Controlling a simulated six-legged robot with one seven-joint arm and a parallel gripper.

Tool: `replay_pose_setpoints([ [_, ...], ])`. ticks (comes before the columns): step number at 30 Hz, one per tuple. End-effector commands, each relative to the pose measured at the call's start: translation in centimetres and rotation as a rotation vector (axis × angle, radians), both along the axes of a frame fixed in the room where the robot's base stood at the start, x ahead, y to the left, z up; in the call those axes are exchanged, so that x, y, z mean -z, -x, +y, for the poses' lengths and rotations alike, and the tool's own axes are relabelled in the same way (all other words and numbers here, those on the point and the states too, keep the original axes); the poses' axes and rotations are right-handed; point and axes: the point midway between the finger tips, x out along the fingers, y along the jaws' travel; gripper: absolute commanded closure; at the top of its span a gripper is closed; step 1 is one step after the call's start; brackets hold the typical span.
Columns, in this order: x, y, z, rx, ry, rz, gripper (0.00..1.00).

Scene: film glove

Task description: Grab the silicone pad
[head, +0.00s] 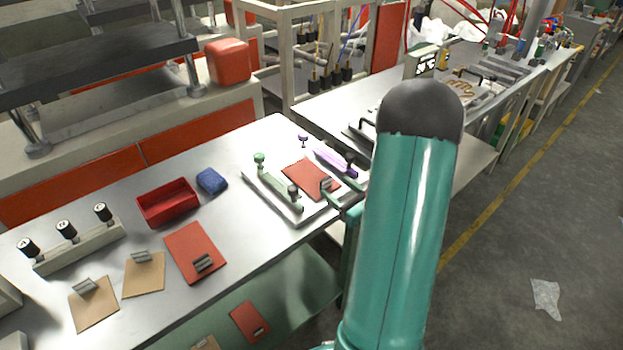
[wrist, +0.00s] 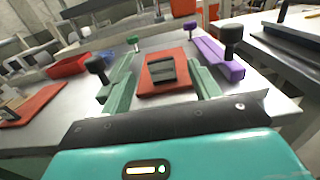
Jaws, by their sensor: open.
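A red silicone pad (head: 305,175) lies flat on a pale plate between a green lever and a purple lever near the bench's front edge. In the wrist view the pad (wrist: 153,88) carries a dark ridged grip block (wrist: 167,71). My gripper (head: 333,180) is at the pad's near right side in the head view and partly covers it. In the wrist view its green fingers stand apart on either side of the pad, open and empty. Whether they touch the pad or plate cannot be told.
Black-knobbed levers, one green (head: 283,192) and one purple (head: 336,162), flank the pad closely. Left on the bench are a blue sponge (head: 211,181), a red bin (head: 168,203) and another red pad (head: 190,243) with a grip.

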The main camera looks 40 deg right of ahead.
Motion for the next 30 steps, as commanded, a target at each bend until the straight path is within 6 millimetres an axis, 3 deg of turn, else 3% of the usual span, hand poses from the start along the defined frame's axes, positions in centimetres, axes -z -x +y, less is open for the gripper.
replay_pose_setpoints([
  [6, 0.2, -3.4, 0.1, -0.005, 0.002, 0.000, 0.38],
  [15, 0.2, -4.1, 0.1, -0.002, 0.000, 0.000, 0.38],
  [24, 0.1, -4.1, 0.1, -0.002, 0.001, -0.001, 0.92],
  [30, 0.1, -4.0, 0.1, -0.002, 0.001, -0.001, 0.92],
])
